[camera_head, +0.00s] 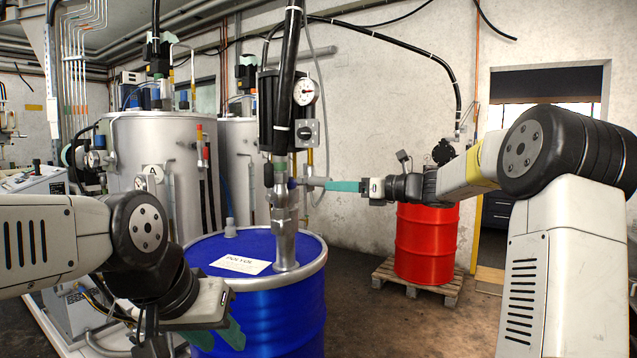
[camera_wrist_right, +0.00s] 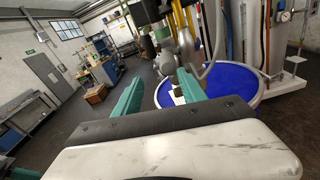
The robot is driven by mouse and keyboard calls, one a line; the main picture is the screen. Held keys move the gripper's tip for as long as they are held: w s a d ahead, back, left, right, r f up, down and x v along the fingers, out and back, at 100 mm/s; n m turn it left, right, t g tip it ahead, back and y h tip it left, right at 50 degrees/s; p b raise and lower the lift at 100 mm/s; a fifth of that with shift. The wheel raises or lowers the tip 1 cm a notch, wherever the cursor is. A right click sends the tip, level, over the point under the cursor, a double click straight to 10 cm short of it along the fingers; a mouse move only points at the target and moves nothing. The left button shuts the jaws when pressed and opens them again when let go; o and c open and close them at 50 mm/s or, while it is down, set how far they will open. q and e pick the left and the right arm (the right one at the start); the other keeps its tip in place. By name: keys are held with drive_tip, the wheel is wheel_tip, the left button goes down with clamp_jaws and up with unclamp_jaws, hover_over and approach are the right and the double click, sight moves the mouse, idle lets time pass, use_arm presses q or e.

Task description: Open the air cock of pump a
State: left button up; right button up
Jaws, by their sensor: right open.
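A pump (camera_head: 284,200) with a black upper body stands upright in the blue drum (camera_head: 255,245). Beside its top are a round white gauge (camera_head: 304,92) and a small plate with a dark round fitting (camera_head: 305,132). I cannot tell for sure which fitting is the air cock. My right gripper (camera_head: 332,186) is to the right of the pump pipe, below the gauge. In the right wrist view its teal fingers (camera_wrist_right: 158,80) are apart with nothing held, the metal pump parts (camera_wrist_right: 187,50) beyond them. My left gripper (camera_head: 228,337) is low in front of the blue drum, partly hidden.
A red drum (camera_head: 426,245) stands on a wooden pallet (camera_head: 418,284) behind my right arm. Silver tanks (camera_head: 150,150) stand behind on the left. Floor is bare between blue drum and pallet.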

sight(319, 181)
drive_tip(key=shift+m+t, duration=0.4)
drive_tip(key=shift+m, duration=0.2)
drive_tip(key=x, duration=0.2)
drive_tip(key=w+x, duration=0.1)
drive_tip(key=x, duration=0.2)
drive_tip(key=d+x, duration=0.1)
drive_tip(key=x, duration=0.2)
drive_tip(key=shift+w+a+r, duration=0.15)
drive_tip(key=shift+w+r, duration=0.1)
drive_tip(key=shift+r, duration=0.05)
clamp_jaws()
idle(0.6)
